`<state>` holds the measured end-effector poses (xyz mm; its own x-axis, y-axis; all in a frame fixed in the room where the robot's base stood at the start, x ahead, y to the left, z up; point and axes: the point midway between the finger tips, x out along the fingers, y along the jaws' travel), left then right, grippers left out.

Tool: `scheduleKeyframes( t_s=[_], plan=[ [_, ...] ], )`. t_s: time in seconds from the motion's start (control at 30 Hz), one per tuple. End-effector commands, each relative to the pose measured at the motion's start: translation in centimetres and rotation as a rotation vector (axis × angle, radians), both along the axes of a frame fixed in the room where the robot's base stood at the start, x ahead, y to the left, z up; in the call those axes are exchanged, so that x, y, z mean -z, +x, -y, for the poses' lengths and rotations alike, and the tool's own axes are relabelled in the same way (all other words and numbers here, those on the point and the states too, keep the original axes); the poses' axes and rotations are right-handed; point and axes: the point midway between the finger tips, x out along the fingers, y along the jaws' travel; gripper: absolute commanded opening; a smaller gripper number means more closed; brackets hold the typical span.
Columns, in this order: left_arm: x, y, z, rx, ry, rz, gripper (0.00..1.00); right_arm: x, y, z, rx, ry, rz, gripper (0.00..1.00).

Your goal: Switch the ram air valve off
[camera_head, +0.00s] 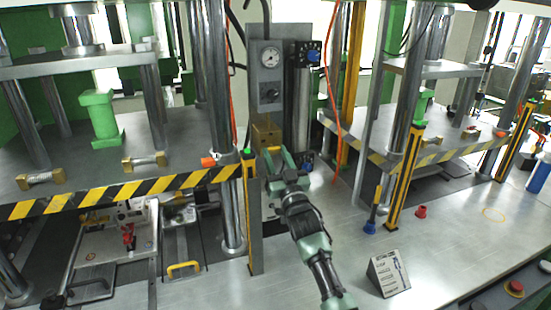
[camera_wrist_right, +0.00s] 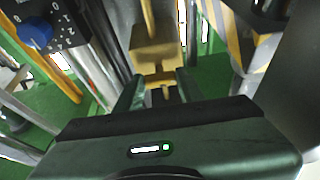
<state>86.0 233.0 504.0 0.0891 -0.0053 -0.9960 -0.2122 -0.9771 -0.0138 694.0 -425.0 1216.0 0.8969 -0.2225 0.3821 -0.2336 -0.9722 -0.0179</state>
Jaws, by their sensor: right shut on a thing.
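A brass valve block (camera_head: 265,133), which I take to be the ram air valve, sits low on the grey upright panel below the gauge. It also shows in the right wrist view (camera_wrist_right: 156,52), with a narrower brass part reaching down between my fingers. My right gripper (camera_head: 275,152) is at the block's front and shut on this brass part. In the right wrist view, the green fingers of the gripper (camera_wrist_right: 160,90) stand on both sides of it. The exact contact is partly hidden. My left gripper is not in view.
A pressure gauge (camera_head: 270,57) and a black knob (camera_head: 272,95) are on the panel above. A blue rotary knob (camera_wrist_right: 36,33) on a black numbered box is close by. A striped barrier (camera_head: 120,191) and a yellow-black post (camera_head: 251,205) stand left of my arm. The front right table is mostly clear.

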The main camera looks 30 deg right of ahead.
Motion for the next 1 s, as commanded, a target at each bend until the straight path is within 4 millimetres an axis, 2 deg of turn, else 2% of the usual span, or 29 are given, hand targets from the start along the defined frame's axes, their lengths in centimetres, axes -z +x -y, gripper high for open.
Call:
scheduleKeyframes(
  t_s=[0.33,0.37,0.4,0.43,0.77,0.87,1.0],
  plan=[
    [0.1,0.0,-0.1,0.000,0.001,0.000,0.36,0.0,0.0,0.0,0.001,-0.034,-0.008,0.00],
    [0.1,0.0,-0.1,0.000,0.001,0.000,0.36,0.0,0.0,0.0,0.001,-0.034,-0.008,0.44],
    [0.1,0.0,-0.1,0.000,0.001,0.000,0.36,0.0,0.0,0.0,0.001,-0.034,-0.008,0.55],
    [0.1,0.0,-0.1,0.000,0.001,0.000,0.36,0.0,0.0,0.0,0.001,-0.034,-0.008,0.60],
    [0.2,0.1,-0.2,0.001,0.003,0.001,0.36,0.2,-0.2,0.0,0.000,-0.033,-0.008,0.60],
    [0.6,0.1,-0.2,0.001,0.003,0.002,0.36,0.7,-0.9,-0.2,-0.001,-0.032,-0.009,0.60],
    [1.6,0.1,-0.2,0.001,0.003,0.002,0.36,1.7,-3.0,-0.7,0.000,-0.032,-0.009,0.60]
  ],
)
